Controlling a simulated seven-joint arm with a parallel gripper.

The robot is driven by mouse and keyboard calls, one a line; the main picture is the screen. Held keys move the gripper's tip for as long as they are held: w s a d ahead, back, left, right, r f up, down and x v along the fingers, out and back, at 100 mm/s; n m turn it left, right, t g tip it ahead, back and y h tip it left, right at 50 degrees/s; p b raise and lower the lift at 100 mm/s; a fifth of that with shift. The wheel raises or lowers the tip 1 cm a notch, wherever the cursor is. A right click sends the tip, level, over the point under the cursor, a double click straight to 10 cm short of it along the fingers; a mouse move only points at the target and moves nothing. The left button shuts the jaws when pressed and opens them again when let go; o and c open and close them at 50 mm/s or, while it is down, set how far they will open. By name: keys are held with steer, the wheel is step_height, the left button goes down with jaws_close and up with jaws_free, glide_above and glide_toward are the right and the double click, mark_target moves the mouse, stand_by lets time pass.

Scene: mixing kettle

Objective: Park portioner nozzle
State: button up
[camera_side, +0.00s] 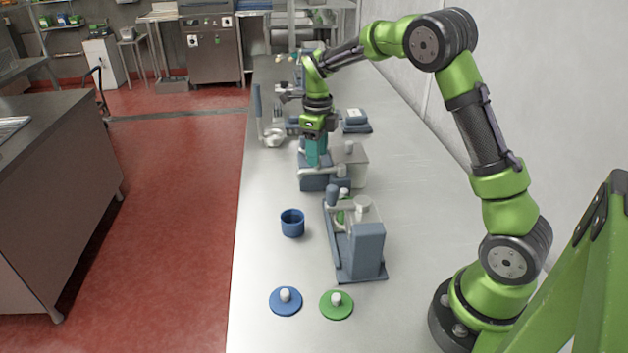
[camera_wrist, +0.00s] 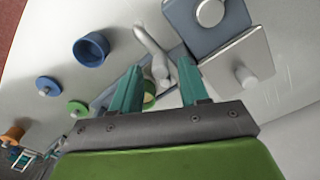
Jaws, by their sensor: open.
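My gripper (camera_side: 316,160) points down over the blue-grey machine in the middle of the counter. Its two teal fingers are apart, also in the wrist view (camera_wrist: 160,68). A pale curved spout, which looks like the portioner nozzle (camera_wrist: 150,45), lies beyond and partly between the fingertips in the wrist view. In the side view the pale spout (camera_side: 318,172) shows just below the fingers. I see nothing held between them. I cannot tell whether the fingers touch the spout. Part of the machine is hidden behind my gripper.
A blue cup (camera_side: 292,223) stands open at the left. A blue lid (camera_side: 280,303) and a green lid (camera_side: 336,306) lie in front. A second blue-grey machine (camera_side: 367,248) stands nearer the camera. A metal bowl (camera_side: 274,138) is further back.

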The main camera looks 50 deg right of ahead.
step_height(320, 180, up, 12)
stand_by(1.1)
steer(key=s+a+r+n+t+y, duration=0.2)
steer(key=s+a+r+n+t, duration=0.2)
steer(key=s+a+r+n, duration=0.65)
steer(key=s+a+f+n+t, duration=0.3)
steer(key=s+f+n, duration=0.7)
steer(key=n, duration=0.8)
steer(key=shift+s+a+f, duration=0.25)
steer(key=shift+s+a, duration=0.4)
steer(key=shift+s, duration=0.15)
